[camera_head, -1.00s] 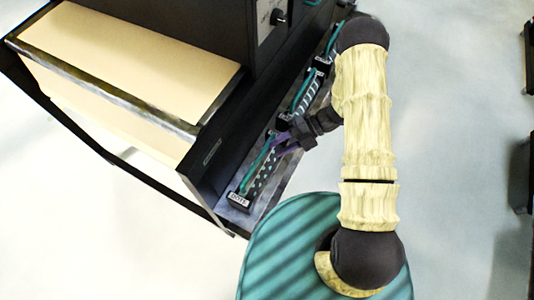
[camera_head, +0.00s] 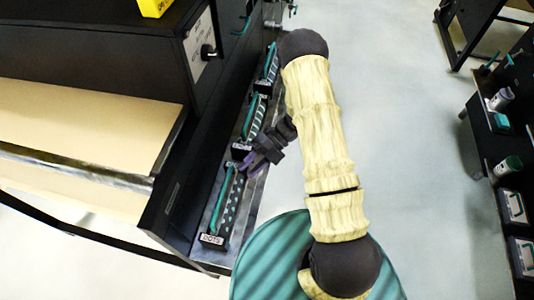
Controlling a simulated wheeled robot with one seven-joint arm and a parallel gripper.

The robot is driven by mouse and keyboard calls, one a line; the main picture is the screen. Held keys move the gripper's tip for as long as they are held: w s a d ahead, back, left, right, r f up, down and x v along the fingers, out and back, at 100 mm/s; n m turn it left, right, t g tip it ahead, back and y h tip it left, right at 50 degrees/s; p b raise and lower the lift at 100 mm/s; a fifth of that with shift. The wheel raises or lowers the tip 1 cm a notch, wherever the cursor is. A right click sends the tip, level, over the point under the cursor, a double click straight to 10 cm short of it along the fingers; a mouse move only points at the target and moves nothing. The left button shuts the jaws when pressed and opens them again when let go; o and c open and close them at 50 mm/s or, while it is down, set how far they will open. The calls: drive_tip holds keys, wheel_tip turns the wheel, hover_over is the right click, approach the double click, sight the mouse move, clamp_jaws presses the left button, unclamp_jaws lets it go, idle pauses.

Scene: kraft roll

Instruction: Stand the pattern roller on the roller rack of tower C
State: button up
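Several pattern rollers with teal handles lie in a row on a narrow shelf along the side of a black machine. The nearest, a dotted roller (camera_head: 229,208), has a label that seems to read DOTS. A middle striped roller (camera_head: 255,122) lies behind it, and a further roller (camera_head: 269,68) lies beyond. My gripper (camera_head: 247,162), dark with purple fingertips, is over the shelf by the far end of the dotted roller, close to the middle roller's label. The fingers are small and partly hidden, so their opening and any contact are unclear. I cannot tell which tower is C.
The black machine (camera_head: 120,40) holds a wide kraft paper roll (camera_head: 80,125) on the left. Dark shelving (camera_head: 480,150) with bottles and boxes stands at the right edge. The pale floor between them is clear.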

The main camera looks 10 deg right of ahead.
drive_tip(key=s+d+r+n+t+h, duration=0.2)
drive_tip(key=r+n, duration=0.5)
drive_tip(key=n, duration=0.4)
drive_tip(key=s+d+r+n+t+h, duration=0.2)
drive_tip(key=d+r+n+t+h, duration=0.2)
drive_tip(key=n, duration=0.8)
drive_tip(key=s+d+r+n+t+h, duration=0.2)
drive_tip(key=d+r+n+h, duration=0.3)
drive_tip(key=r+n, duration=0.5)
drive_tip(key=shift+s+d+n+t, duration=0.2)
drive_tip(key=shift+d+n+t, duration=0.3)
drive_tip(key=shift+n, duration=0.3)
